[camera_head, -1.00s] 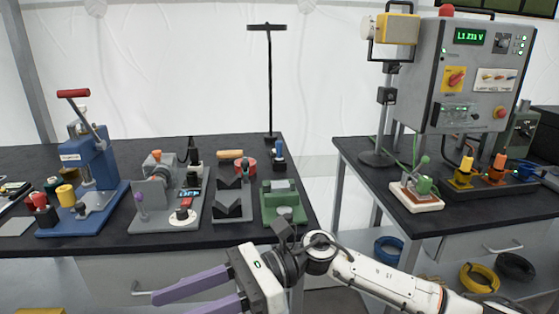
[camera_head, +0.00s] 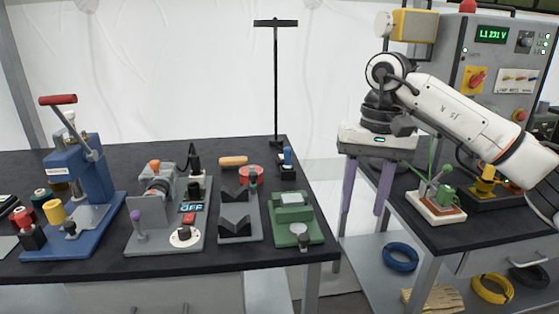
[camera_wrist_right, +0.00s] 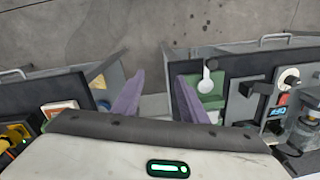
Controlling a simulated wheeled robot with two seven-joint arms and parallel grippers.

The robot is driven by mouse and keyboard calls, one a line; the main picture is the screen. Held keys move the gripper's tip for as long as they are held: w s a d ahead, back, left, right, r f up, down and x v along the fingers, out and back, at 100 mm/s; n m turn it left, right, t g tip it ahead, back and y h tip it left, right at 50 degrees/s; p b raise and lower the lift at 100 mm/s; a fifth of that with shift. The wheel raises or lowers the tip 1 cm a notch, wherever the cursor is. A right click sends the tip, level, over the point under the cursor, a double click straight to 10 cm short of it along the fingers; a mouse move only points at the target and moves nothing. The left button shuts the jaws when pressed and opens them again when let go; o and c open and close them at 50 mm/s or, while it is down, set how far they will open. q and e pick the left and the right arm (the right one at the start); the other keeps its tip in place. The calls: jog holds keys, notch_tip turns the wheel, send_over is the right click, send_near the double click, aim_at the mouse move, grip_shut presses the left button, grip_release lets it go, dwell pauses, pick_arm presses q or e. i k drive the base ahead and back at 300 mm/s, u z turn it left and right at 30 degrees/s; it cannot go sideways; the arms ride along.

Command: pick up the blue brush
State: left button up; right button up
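A small upright blue-topped item, which looks like the blue brush (camera_head: 287,156), stands in a dark holder (camera_head: 287,173) near the right end of the left table. It is too small to make out its bristles. My right gripper (camera_head: 365,206) points down, to the right of the brush and apart from it. Its two purple fingers are spread with nothing between them. In the right wrist view the fingers (camera_wrist_right: 156,102) also stand apart over the gap between the tables. I cannot make out the brush there. My left gripper is not in view.
A tall black pole (camera_head: 276,85) rises behind the brush. A green device (camera_head: 295,226) stands in front, and grey V-blocks (camera_head: 240,212) to the left. The right table holds a small green device on a white base (camera_head: 436,210) and a grey control cabinet (camera_head: 490,75).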

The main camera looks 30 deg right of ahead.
aim_at(288, 167)
jog(key=i, duration=1.2)
